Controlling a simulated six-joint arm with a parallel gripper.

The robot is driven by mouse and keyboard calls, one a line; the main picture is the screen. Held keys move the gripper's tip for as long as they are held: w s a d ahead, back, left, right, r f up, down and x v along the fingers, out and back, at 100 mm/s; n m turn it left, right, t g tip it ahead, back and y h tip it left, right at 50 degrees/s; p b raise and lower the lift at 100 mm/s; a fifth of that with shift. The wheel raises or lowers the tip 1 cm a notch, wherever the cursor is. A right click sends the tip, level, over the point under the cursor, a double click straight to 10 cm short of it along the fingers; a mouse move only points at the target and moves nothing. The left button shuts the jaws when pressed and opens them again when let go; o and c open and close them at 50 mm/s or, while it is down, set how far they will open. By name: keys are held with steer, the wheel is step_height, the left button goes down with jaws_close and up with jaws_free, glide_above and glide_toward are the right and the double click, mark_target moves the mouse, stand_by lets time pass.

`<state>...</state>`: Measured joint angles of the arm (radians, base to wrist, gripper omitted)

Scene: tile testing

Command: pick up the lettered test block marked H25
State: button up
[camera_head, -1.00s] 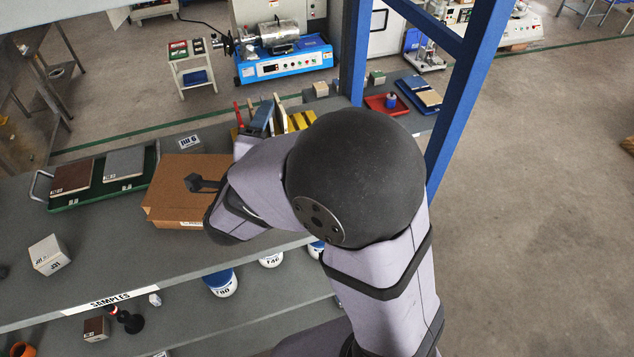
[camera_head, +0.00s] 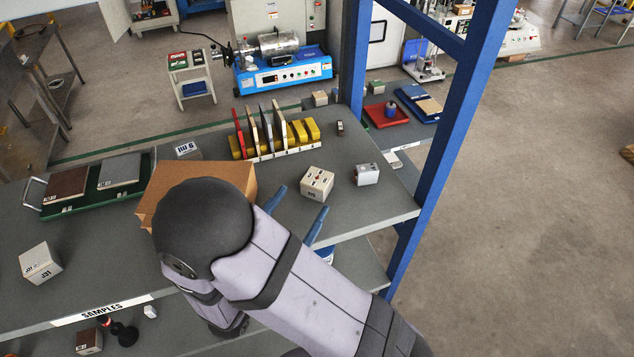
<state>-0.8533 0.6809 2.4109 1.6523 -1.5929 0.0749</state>
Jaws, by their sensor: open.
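A cream block with dark spots on top (camera_head: 317,183) sits on the shelf at the right. Its front lettering is too small to read, so I cannot tell whether it is H25. My gripper (camera_head: 305,198) has its two blue fingers apart just in front of this block, with nothing visible between them. My arm hides the gripper's body. Other lettered blocks are a grey-white one (camera_head: 367,174) to the right, a white one (camera_head: 40,263) at the far left and a grey one (camera_head: 187,149) at the back. I cannot read H25 on any.
A cardboard box (camera_head: 238,174) stands left of the gripper, partly behind my arm. A yellow rack (camera_head: 311,130) with upright tiles stands behind the block. A green tray (camera_head: 122,190) with two tiles is at the left. A blue post (camera_head: 434,170) rises at the right.

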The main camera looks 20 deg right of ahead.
mark_target(311, 187)
steer(key=shift+s+a+f+n, duration=0.1)
steer(key=shift+a+f+n, duration=0.1)
steer(key=shift+f+n, duration=0.55)
steer(key=shift+w+d+r+p, duration=0.2)
steer(key=shift+w+d+p, duration=0.15)
steer(key=shift+w+d, duration=0.1)
steer(key=shift+w+d+f, duration=0.1)
steer(key=shift+w+d, duration=0.2)
steer(key=shift+w, duration=0.05)
steer(key=shift+w+d+p, duration=0.2)
steer(key=shift+d+p, duration=0.05)
steer(key=shift+p, duration=0.25)
steer(key=shift+p+x, duration=1.15)
steer(key=shift+x, duration=1.1)
steer(key=shift+w+a+f, duration=0.1)
steer(key=shift+w, duration=0.05)
steer(key=shift+c, duration=0.6)
steer(key=c, duration=1.3)
